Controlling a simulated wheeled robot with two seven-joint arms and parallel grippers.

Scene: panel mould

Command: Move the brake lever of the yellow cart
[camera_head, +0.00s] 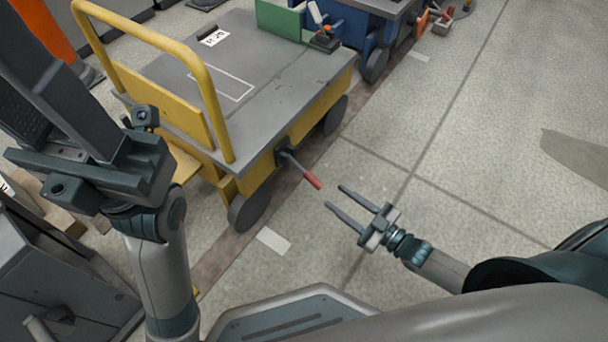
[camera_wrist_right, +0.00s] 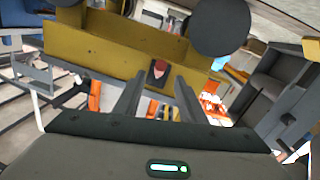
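The yellow cart (camera_head: 250,100) stands in the upper middle of the head view, with a grey deck and a yellow handle bar. Its brake lever (camera_head: 300,170) sticks out from the near side and slopes down to a red grip. My right gripper (camera_head: 333,197) is open and empty, just right of and below the red grip, fingers towards it. In the right wrist view the red grip (camera_wrist_right: 158,70) shows between the fingertips, against the yellow side. My left gripper (camera_head: 60,90) is raised at the left; its fingertips run out of the picture.
A green box (camera_head: 281,17) stands at the deck's far end. A blue cart (camera_head: 345,22) is behind. A grey cabinet-like block (camera_head: 50,285) is at lower left. The floor (camera_head: 470,150) to the right is mostly clear.

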